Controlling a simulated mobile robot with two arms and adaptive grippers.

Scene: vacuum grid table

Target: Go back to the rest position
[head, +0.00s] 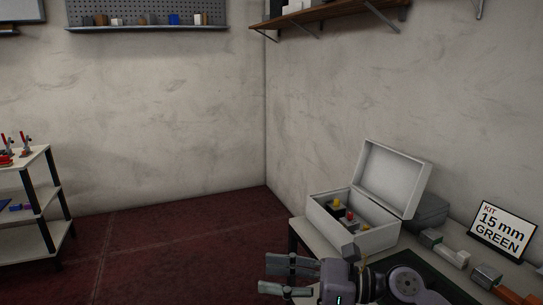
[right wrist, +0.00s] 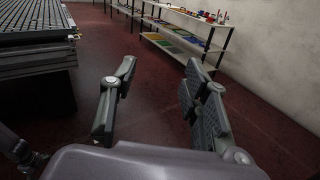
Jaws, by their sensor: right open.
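My right gripper (head: 283,278) shows at the bottom of the head view, in front of the near left edge of the table. Its fingers point left and are apart with nothing between them. In the right wrist view, the right gripper (right wrist: 155,105) is open and empty, with bare red floor beyond its two fingers. My left gripper is in neither view.
A white open box (head: 368,238) with coloured knobs inside stands on the table (head: 432,262). A sign (head: 501,230) reads KIT 15 mm GREEN. A shelf rack (head: 36,247) stands at left. The slatted grid table (right wrist: 35,40) shows in the wrist view. Red floor (head: 180,245) is clear.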

